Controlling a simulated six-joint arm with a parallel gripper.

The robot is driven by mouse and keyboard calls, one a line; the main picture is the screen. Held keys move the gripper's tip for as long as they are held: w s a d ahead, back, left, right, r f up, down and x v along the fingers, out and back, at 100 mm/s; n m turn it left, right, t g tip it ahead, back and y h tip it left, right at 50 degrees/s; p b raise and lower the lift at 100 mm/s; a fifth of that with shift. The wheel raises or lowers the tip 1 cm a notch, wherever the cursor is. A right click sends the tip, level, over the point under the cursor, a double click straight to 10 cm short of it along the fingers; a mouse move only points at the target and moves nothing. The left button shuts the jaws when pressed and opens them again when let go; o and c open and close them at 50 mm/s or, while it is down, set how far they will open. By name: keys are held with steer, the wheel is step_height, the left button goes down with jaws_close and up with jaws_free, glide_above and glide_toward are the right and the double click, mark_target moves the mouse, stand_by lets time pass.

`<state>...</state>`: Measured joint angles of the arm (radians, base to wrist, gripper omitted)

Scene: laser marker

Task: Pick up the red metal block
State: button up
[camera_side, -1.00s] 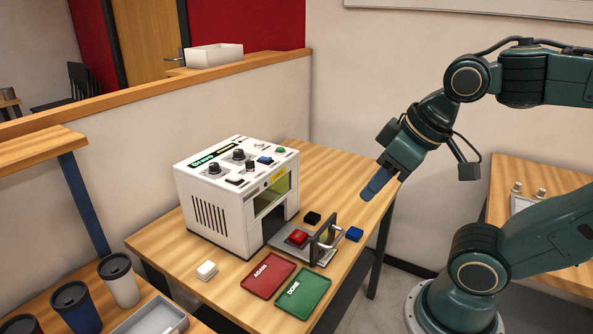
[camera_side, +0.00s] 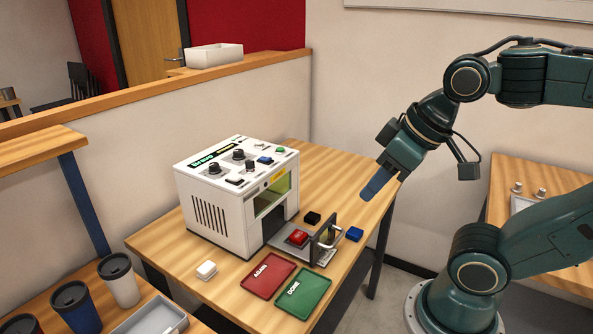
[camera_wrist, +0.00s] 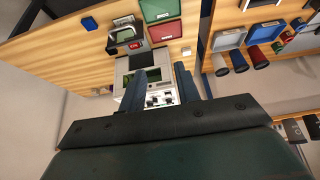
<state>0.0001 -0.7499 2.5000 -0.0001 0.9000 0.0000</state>
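The red metal block (camera_side: 298,237) lies on the grey slide plate (camera_side: 322,254) at the front of the white laser marker (camera_side: 225,205), behind an upright frame with a handle (camera_side: 327,236). The block also shows small in the wrist view (camera_wrist: 135,44), near the top. My gripper (camera_side: 376,186) is high above and to the right of the block in the side view, pointing down and left, well apart from it. In the wrist view its two fingers (camera_wrist: 165,68) stand apart with a gap between them, and nothing is held.
A red AGAIN tray (camera_side: 268,275) and a green DONE tray (camera_side: 303,294) lie in front. Cups (camera_side: 119,280) stand lower left.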

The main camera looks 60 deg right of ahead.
steer(key=shift+o, duration=0.5)
steer(key=o, duration=0.6)
steer(key=shift+c, duration=0.2)
steer(key=g, duration=0.6)
glide_above(304, 235)
step_height(304, 235, down, 15)
steer(key=shift+f, duration=0.1)
steer(key=shift+f, duration=4.3)
